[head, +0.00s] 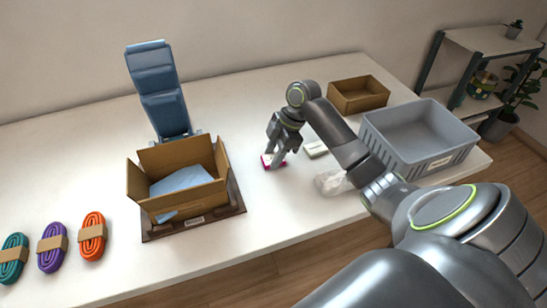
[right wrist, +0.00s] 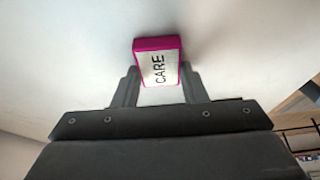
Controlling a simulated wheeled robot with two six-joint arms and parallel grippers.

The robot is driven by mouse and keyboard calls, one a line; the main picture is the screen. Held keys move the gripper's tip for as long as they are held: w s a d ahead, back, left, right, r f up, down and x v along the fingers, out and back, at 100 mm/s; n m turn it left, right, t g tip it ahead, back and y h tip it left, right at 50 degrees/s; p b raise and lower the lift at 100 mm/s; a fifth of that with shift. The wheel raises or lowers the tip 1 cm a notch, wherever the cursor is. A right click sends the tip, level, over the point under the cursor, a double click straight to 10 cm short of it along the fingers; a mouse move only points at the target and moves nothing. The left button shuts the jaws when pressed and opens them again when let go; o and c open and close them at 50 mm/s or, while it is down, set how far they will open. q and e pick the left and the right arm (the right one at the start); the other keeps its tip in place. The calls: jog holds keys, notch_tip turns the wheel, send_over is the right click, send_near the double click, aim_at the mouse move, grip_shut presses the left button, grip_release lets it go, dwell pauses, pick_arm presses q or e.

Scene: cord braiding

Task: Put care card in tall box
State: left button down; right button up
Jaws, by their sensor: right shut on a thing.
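The care card (head: 268,162) is a small white block with a magenta edge, low over or on the white table right of the tall box. In the right wrist view the card (right wrist: 158,62) shows the word CARE. My right gripper (head: 276,157) points down and is shut on it; its fingers (right wrist: 158,88) flank the card's near end. I cannot tell whether the card touches the table. The tall box (head: 183,207) is open cardboard with raised flaps and light-blue paper inside. It stands on a dark brown tray (head: 238,200). My left gripper is not in view.
A blue padded stand (head: 160,90) rises behind the box. Teal, purple and orange cord bundles (head: 92,233) lie at left. A small white block (head: 316,149), a clear bag (head: 332,182), a low cardboard box (head: 358,95) and a grey crate (head: 420,140) are at right.

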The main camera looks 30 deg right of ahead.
notch_tip(320, 180, up, 10)
dwell(0.5)
jog(key=shift+r, duration=0.15)
